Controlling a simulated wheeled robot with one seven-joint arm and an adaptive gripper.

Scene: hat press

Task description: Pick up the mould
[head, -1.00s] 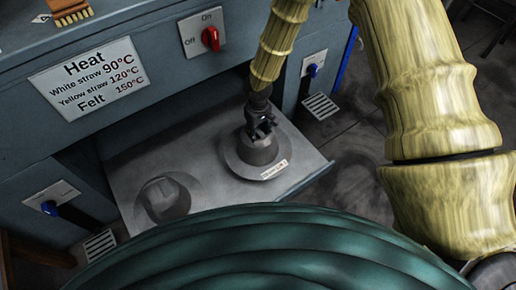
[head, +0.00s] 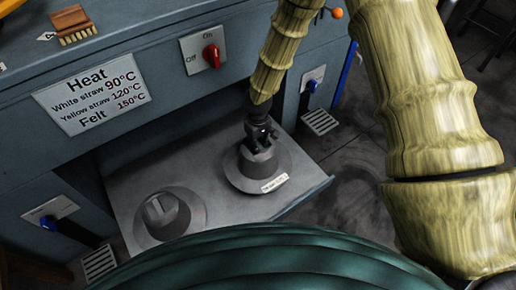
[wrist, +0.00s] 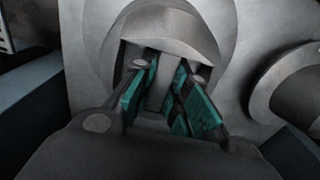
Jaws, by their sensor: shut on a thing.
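A grey hat-shaped mould (head: 250,178) with a wide round brim and a small white label sits on the shelf's right part. My gripper (head: 260,141) is over its crown, fingers pointing down. In the wrist view my gripper (wrist: 166,82) has its teal-padded fingers on both sides of the upright grip bar on top of the mould (wrist: 172,28), shut on it. I cannot tell whether the brim is clear of the shelf. A second grey mould (head: 160,211) with a similar grip bar sits on the left; it also shows in the wrist view (wrist: 292,88).
The grey pull-out shelf (head: 212,217) juts from a recess in the blue-grey cabinet (head: 200,95). Cabinet walls flank the recess closely. A Heat sign (head: 92,92), a red switch (head: 211,56) and two blue levers are on the front. A brush (head: 74,27) lies on top.

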